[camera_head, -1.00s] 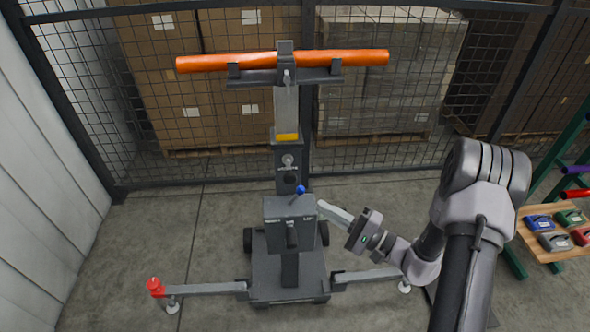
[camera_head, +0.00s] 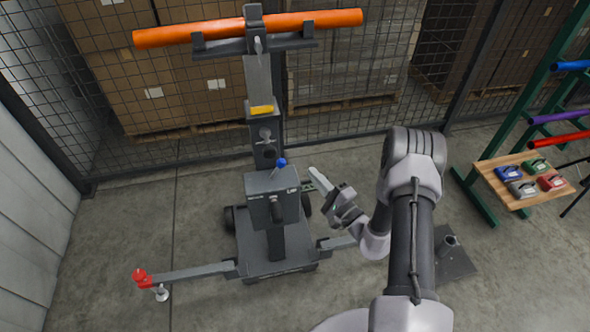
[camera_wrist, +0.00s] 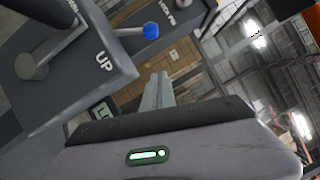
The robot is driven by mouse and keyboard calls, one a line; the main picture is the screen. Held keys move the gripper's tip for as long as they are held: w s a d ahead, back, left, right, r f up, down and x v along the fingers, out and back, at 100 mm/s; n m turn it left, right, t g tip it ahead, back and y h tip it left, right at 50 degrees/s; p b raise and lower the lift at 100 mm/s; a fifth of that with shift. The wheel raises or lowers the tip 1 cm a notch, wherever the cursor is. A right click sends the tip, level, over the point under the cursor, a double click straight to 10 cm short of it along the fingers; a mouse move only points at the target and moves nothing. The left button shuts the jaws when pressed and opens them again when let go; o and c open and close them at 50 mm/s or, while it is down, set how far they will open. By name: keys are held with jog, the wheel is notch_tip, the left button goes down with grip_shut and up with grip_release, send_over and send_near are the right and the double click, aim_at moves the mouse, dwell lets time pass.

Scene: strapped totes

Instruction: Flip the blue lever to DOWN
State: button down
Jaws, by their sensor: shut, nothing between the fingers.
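The blue lever (camera_head: 281,163) is a short rod with a blue ball knob. It sticks up from the top of a grey control box (camera_head: 270,188) on the lift's column. In the wrist view its blue knob (camera_wrist: 151,30) shows beyond my fingers, beside a box face marked "UP". My gripper (camera_head: 314,172) is to the right of the knob in the head view, apart from it. Its fingers (camera_wrist: 158,84) are together and hold nothing. A DOWN mark is not readable.
An orange tube (camera_head: 300,22) lies across the lift's top. A red-capped outrigger (camera_head: 141,278) reaches left. A wooden shelf (camera_head: 488,176) with several coloured devices stands at right on a green rack. A mesh fence runs behind. Open floor lies at left.

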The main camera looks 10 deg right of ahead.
aim_at(277, 169)
jog(key=shift+w+a+r+b, duration=0.25)
jog(key=shift+w+a, duration=0.25)
jog(key=shift+a, duration=0.4)
jog(key=shift+w+a+r+b, duration=0.15)
jog(key=shift+w+a+r, duration=0.3)
jog(key=shift+a, duration=0.45)
jog(key=shift+w+a+r+b, duration=0.2)
jog(key=shift+w+a, duration=0.35)
jog(key=shift+a, duration=0.35)
jog(key=shift+d+r, duration=0.1)
jog(key=shift+r, duration=0.1)
